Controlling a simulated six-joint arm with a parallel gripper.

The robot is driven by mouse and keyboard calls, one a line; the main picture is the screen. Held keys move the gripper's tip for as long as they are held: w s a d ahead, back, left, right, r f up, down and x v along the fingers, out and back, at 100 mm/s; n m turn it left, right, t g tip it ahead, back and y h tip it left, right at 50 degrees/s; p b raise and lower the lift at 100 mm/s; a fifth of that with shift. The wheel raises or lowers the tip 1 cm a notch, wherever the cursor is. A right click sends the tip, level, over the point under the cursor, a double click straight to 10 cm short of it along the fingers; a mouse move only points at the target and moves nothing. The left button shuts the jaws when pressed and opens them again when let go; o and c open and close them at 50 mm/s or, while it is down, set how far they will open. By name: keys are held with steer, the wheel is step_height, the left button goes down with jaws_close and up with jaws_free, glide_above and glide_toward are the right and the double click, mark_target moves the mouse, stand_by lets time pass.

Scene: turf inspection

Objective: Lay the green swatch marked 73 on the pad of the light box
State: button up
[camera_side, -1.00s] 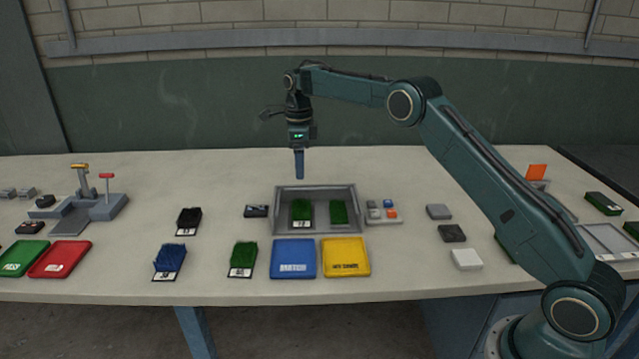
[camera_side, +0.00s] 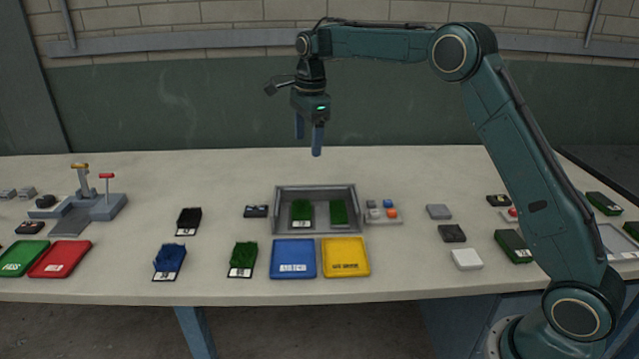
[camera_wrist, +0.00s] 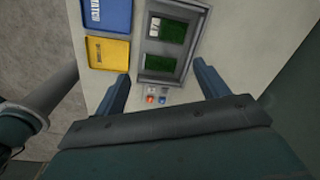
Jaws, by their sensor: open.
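A green swatch (camera_side: 243,258) with a white label lies on the table in front of the grey box; its number is too small to read. The open grey box (camera_side: 317,231), which looks like the light box, holds two green patches side by side. The left patch (camera_side: 302,212) has a white label, unreadable here, while the right patch (camera_side: 338,211) shows no clear label. The wrist view also shows the box (camera_wrist: 187,55) with both patches. My gripper (camera_side: 308,136) is open and empty, high above the table behind the box, with its fingers apart and pointing down.
A blue tray (camera_side: 293,258) and a yellow tray (camera_side: 345,257) stand before the box. A small button panel (camera_side: 383,219) adjoins its right side. Blue (camera_side: 169,260) and black (camera_side: 188,219) swatches lie left. Small blocks (camera_side: 466,259) lie right. The table behind the box is clear.

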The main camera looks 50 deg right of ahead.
steer(key=s+a+r+n+t, duration=0.1)
steer(key=s+r+n, duration=0.25)
steer(key=s, duration=0.35)
steer(key=s+a+r+n+t, duration=0.1)
steer(key=s+a+r+n, duration=0.1)
steer(key=s+r+n, duration=0.3)
steer(key=s+a+r+n, duration=0.1)
steer(key=s+r+n, duration=0.15)
steer(key=s, duration=0.55)
steer(key=s+a+f+n+t, duration=0.1)
steer(key=s+f+n, duration=0.3)
steer(key=s, duration=0.5)
steer(key=s+a+f+n+t, duration=0.1)
steer(key=s+f+n, duration=0.2)
steer(key=s+n, duration=0.4)
steer(key=s, duration=0.3)
steer(key=shift+s+a+f+t, duration=0.2)
steer(key=shift+s+f+t, duration=0.1)
steer(key=shift+f, duration=0.1)
steer(key=shift+w, duration=0.1)
steer(key=shift+c, duration=0.4)
